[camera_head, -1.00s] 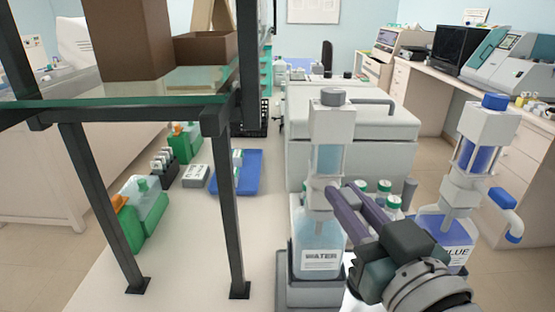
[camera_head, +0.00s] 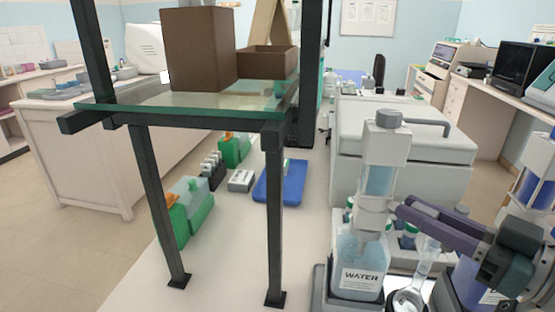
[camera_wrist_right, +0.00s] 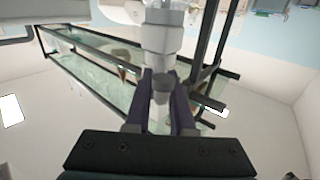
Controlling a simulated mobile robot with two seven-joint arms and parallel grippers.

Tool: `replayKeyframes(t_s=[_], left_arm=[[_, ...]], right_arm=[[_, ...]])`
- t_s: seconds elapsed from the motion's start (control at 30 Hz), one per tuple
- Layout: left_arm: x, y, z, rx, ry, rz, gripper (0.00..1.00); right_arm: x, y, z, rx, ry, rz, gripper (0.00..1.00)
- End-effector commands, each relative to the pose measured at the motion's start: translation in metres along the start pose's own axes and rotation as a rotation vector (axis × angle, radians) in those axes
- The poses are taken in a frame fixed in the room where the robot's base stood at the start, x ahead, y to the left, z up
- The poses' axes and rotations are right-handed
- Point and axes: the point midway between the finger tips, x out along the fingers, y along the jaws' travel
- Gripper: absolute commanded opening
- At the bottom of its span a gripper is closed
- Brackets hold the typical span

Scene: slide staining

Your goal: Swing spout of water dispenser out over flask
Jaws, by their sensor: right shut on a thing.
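The water dispenser (camera_head: 380,178) stands upright on a clear bottle labelled WATER (camera_head: 358,268), with a grey cap on top. My right gripper (camera_head: 398,208) reaches in from the right, its purple fingers at the dispenser's right side at spout height. In the right wrist view, its fingers (camera_wrist_right: 163,92) flank the grey-white spout (camera_wrist_right: 163,80) and are shut on it. The fingers largely hide the spout in the head view. A clear flask (camera_head: 408,299) stands just right of the water bottle, its neck below the fingers. My left gripper is out of view.
A blue dispenser (camera_head: 538,185) stands at the right edge, partly behind my right arm. White-and-green bottles (camera_head: 409,235) stand behind the flask. A glass-topped black frame (camera_head: 190,97) carries brown boxes at left. A blue tray (camera_head: 281,182) lies on the bench beyond.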

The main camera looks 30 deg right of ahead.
Motion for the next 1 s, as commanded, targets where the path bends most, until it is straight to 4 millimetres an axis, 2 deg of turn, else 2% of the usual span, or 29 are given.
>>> replayKeyframes(t_s=[0.47,0.5,0.73,1.0], left_arm=[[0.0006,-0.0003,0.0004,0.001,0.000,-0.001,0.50],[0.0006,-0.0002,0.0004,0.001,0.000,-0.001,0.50],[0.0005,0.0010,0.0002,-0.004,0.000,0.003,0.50],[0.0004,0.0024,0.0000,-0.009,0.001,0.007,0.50]], right_arm=[[-0.0029,0.0026,0.0011,0.000,-0.003,-0.004,0.00],[-0.0029,0.0026,0.0011,0.000,-0.003,-0.004,0.25],[-0.0027,0.0023,0.0008,0.000,-0.002,-0.005,0.51],[-0.0026,0.0021,0.0005,0.000,-0.001,-0.005,0.53]])
